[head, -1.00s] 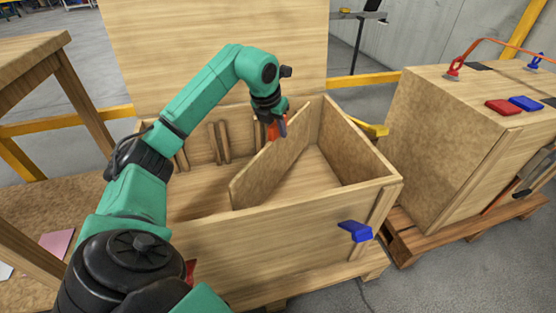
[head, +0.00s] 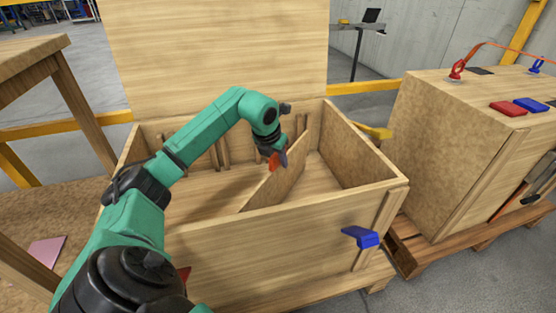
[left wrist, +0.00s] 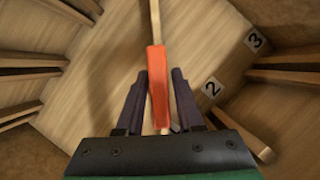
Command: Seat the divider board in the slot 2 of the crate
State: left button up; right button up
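The divider board (head: 272,190) is a brown panel inside the open wooden crate (head: 290,245), its lower part hidden by the crate's front wall. It stands on edge, slanting across the crate. My left gripper (head: 275,160) is at its top edge; in the left wrist view the fingers (left wrist: 160,105) straddle an orange grip piece (left wrist: 157,85) on the board's edge (left wrist: 155,18). The label for slot 2 (left wrist: 212,87) lies right of the fingers, beside a wooden rail (left wrist: 245,133). The board is not lined up with that rail. I cannot tell whether it touches the floor.
A label 3 (left wrist: 255,40) and more rail pairs (left wrist: 35,65) show along the crate walls. A blue part (head: 361,237) sticks out from the crate's front and a yellow one (head: 375,132) at its right. A closed wooden box (head: 455,150) stands on a pallet to the right.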

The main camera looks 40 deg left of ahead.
pick_arm(q)
jog(key=shift+o, duration=0.3)
jog(key=shift+r, duration=0.1)
jog(key=shift+s+r, duration=0.1)
jog(key=shift+r, duration=0.25)
jog(key=p+v, duration=0.3)
jog(key=v, duration=0.8)
pick_arm(e)
jog(key=shift+w+d+r+n+g+h, duration=0.1)
jog(key=shift+d+r+n+g+h, duration=0.25)
jog(key=shift+r, duration=0.4)
jog(key=shift+d+r+n+g+h, duration=0.15)
jog(key=shift+d+r+g, duration=0.2)
jog(key=shift+r+g, duration=0.3)
pick_arm(q)
jog(key=shift+s+d+r, duration=0.1)
jog(key=shift+r, duration=0.05)
pick_arm(e)
jog(key=shift+r, duration=0.1)
